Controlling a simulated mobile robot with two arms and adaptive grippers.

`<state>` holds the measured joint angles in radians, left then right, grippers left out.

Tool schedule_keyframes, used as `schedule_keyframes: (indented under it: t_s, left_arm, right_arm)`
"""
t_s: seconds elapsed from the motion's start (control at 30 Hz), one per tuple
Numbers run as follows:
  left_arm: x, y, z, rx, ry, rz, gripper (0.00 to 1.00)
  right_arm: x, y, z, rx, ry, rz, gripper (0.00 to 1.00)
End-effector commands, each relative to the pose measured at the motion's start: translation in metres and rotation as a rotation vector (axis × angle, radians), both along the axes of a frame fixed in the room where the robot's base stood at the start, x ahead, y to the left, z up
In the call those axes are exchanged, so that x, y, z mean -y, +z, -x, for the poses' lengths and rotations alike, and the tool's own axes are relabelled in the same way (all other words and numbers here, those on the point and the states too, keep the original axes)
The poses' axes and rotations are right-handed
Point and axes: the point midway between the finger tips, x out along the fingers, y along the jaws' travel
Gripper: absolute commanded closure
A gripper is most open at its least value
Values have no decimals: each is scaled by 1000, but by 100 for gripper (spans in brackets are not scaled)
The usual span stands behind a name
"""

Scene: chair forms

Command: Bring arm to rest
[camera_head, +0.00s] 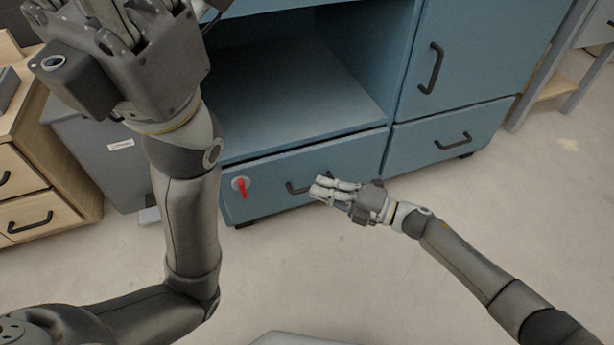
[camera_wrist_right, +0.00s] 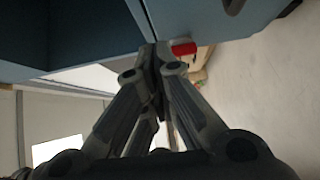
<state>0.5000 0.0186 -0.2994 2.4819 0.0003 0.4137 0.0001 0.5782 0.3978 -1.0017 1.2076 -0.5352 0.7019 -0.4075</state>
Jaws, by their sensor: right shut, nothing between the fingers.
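My right gripper (camera_head: 325,188) is shut and empty. It is in front of the lower left drawer of the blue cabinet, over that drawer's dark handle (camera_head: 295,188); I cannot tell whether it touches it. In the right wrist view its fingers (camera_wrist_right: 155,55) come together with nothing between them. My left arm is raised at the left, and its gripper (camera_head: 108,18) is large and close to the camera at the top. Its fingertips are cut off by the picture edge, so its opening is unclear.
The blue cabinet (camera_head: 310,95) has an open compartment above the drawer and a door (camera_head: 465,45) at right. A red piece (camera_head: 242,187) on a round plate sits on the drawer front. A wooden drawer unit (camera_head: 40,215) stands at left. The floor (camera_head: 480,215) is clear at right.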

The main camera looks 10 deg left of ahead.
Motion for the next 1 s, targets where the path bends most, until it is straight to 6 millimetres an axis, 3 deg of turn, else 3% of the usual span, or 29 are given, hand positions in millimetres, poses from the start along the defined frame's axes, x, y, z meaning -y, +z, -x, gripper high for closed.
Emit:
schedule_keyframes:
  t_s: [0.13,0.3,0.53,0.63,0.77,0.9,1.0]
  left_arm:
    - [0,0,-10,-36,-1,2,68]
    - [-1,-4,-15,-54,-3,2,68]
    - [-1,-5,-16,-58,-3,2,68]
    - [-1,-5,-19,-69,-4,3,68]
    - [-2,-6,-29,-112,-6,5,68]
    - [-4,-13,-41,-180,-9,10,68]
    - [-5,-20,-46,-229,-11,14,68]
  right_arm:
    - [24,2,7,-2,-1,1,100]
    - [38,0,11,-1,1,1,100]
    - [40,1,13,-2,3,-5,100]
    - [29,17,22,-19,14,-55,100]
    - [3,75,53,-78,48,-233,100]
    - [-11,173,95,-167,95,-522,100]
    - [-1,246,122,-219,127,-733,100]
